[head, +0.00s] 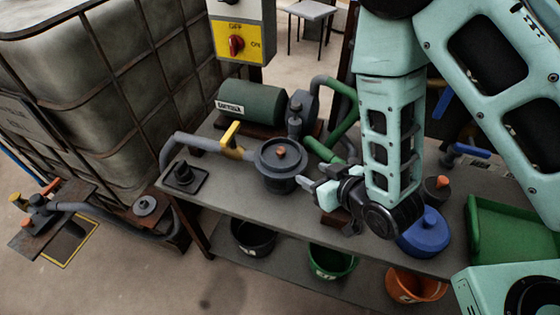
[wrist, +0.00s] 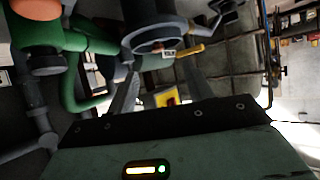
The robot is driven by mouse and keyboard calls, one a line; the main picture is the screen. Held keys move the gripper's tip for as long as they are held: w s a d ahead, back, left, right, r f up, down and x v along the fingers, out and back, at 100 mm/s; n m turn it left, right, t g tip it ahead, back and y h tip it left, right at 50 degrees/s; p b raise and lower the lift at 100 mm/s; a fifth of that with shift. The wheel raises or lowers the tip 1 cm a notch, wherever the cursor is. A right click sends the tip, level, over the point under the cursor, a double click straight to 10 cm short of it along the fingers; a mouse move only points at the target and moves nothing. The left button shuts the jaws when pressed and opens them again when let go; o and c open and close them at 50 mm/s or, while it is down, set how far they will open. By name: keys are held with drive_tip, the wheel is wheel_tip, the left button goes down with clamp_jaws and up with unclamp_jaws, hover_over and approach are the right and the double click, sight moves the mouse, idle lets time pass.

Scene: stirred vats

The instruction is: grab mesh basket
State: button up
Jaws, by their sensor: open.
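I cannot make out a mesh basket in either view; the inside of the dark round strainer-like pot (head: 281,165) is hidden in the head view. This pot has an orange knob on top and stands on the grey bench. In the wrist view a grey round housing (wrist: 155,35) shows ahead of my fingers, seemingly the same pot. My gripper (head: 316,182) is open and empty just right of the pot, its fingers pointing towards it. In the wrist view my gripper's (wrist: 160,90) two fingers stand apart with nothing between them.
A yellow-handled valve (head: 231,137), a green motor (head: 252,108) and green pipes (head: 342,132) surround the pot. A blue vessel (head: 425,232) and green tray (head: 510,235) are at right. Black (head: 253,240), green (head: 332,262) and orange (head: 415,286) buckets stand below. The bench front has bare room.

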drive_tip(key=t, duration=0.1)
drive_tip(key=b, duration=1.5)
approach(282, 150)
drive_tip(key=f, duration=0.1)
drive_tip(key=shift+w+a+f+y+p, duration=0.25)
drive_tip(key=shift+w+a+p, duration=0.2)
drive_tip(key=shift+w, duration=0.15)
drive_tip(key=shift+w+a+f+y+p, duration=0.15)
drive_tip(key=shift+w+a+f+p, duration=0.2)
drive_tip(key=shift+w+a, duration=0.2)
drive_tip(key=shift+w+d+r+p+x, duration=0.1)
drive_tip(key=shift+p+x, duration=0.05)
drive_tip(key=shift+x, duration=0.95)
drive_tip(key=shift+w+d+r+p+x, duration=0.1)
drive_tip(key=shift+p+x, duration=0.1)
drive_tip(key=shift+x, duration=0.85)
drive_tip(key=shift+w+d+r+p+x, duration=0.1)
drive_tip(key=shift+p+x, duration=0.05)
drive_tip(key=shift+x, duration=0.95)
clamp_jaws()
